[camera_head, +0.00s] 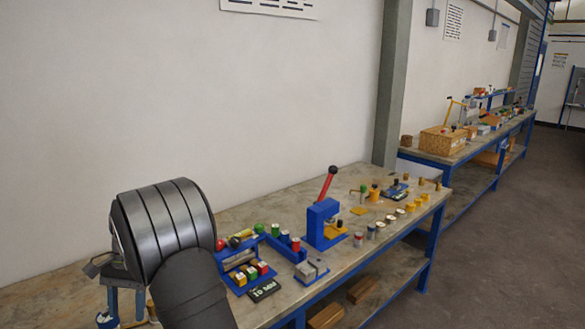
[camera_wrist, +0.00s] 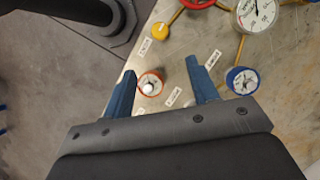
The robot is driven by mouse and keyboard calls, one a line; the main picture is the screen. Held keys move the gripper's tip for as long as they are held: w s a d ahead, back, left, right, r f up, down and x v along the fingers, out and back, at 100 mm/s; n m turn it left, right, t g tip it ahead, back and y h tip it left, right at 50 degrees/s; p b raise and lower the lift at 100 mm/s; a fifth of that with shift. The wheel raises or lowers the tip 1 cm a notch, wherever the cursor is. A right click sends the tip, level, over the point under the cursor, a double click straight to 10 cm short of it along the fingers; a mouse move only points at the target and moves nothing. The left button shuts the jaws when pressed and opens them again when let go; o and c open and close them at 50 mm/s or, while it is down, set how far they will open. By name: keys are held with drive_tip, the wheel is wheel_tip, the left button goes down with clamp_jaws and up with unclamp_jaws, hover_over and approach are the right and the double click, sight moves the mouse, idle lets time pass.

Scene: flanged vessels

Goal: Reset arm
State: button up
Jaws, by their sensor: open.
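My gripper (camera_wrist: 161,66) is open, with its two blue fingers spread apart over the bench top in the wrist view. An orange-rimmed round piece with a pale face (camera_wrist: 150,85) shows between the fingers, by the left one. I cannot tell its height relative to the fingers. A blue-rimmed round piece (camera_wrist: 242,80) lies to the right of the right finger. Nothing is held that I can see. In the head view my dark arm covers the left end of the workbench (camera_head: 335,185).
A round gauge (camera_wrist: 257,12), a yellow cap (camera_wrist: 160,31) and a red round part (camera_wrist: 198,3) lie beyond the fingers. A wall is behind the bench.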

drive_tip(key=x, duration=1.5)
drive_tip(key=shift+s+f, duration=0.25)
drive_tip(key=shift+f, duration=0.05)
drive_tip(key=shift+a+f+n, duration=0.15)
drive_tip(key=shift+n, duration=0.35)
drive_tip(key=n+h, duration=0.1)
drive_tip(key=n, duration=0.2)
drive_tip(key=shift+a+h, duration=0.1)
drive_tip(key=shift+h, duration=0.2)
drive_tip(key=n, duration=0.2)
drive_tip(key=n+t+h, duration=0.1)
drive_tip(key=n, duration=0.1)
drive_tip(key=shift+s+n+h, duration=0.1)
drive_tip(key=shift+n+h, duration=0.2)
drive_tip(key=shift+n, duration=0.1)
drive_tip(key=n+t+h, duration=0.1)
drive_tip(key=n, duration=0.3)
drive_tip(key=shift+s+a, duration=0.1)
drive_tip(key=n+t, duration=0.1)
drive_tip(key=n, duration=0.3)
drive_tip(key=shift+t, duration=0.4)
drive_tip(key=shift+o, duration=0.5)
